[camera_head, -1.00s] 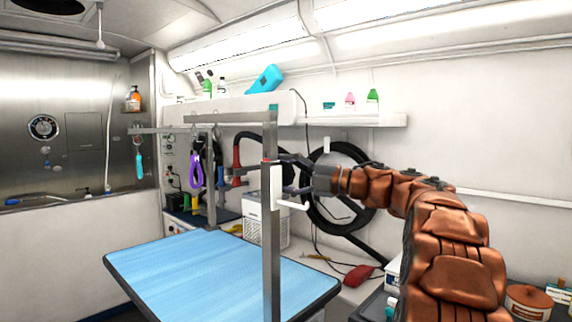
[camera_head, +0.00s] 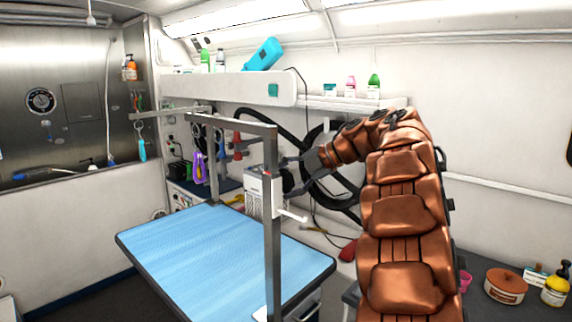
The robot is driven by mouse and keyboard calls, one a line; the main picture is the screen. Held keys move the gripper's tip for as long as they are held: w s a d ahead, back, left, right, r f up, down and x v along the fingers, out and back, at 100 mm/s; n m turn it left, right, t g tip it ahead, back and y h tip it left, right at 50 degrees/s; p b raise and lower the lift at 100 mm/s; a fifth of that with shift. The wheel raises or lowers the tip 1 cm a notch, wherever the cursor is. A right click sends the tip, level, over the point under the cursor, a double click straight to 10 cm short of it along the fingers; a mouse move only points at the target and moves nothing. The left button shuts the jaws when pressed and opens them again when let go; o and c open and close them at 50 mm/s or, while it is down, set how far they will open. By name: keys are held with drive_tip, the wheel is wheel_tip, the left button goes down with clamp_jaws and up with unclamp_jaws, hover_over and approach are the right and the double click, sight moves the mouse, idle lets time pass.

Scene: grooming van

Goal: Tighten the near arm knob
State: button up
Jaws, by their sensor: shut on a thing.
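The near grooming arm is a grey upright post (camera_head: 272,255) at the blue table's near edge, with a bar running back from its top. A white clamp block (camera_head: 278,197) sits on the post, with a white lever (camera_head: 293,215) pointing right. A small dark knob (camera_head: 287,181) shows at the right side of the clamp. My gripper (camera_head: 288,175) reaches in from the right, its dark fingers around the knob and shut on it. The fingers and the post partly hide the knob.
The blue-topped table (camera_head: 205,255) is clear. A black coiled hose (camera_head: 335,200) is on the wall behind my gripper. Jars and bottles stand on the counter (camera_head: 485,292) at right.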

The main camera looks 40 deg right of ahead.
drive_tip(key=shift+r+g+p, duration=0.1)
drive_tip(key=shift+g+p, duration=0.4)
drive_tip(key=shift+p, duration=0.35)
drive_tip(key=shift+m+g+h+p, duration=0.3)
drive_tip(key=shift+g+h+p, duration=0.1)
drive_tip(key=o, duration=1.1)
drive_tip(key=shift+o, duration=0.2)
drive_tip(key=v, duration=0.7)
drive_tip(key=shift+d, duration=0.2)
drive_tip(key=shift+s, duration=0.1)
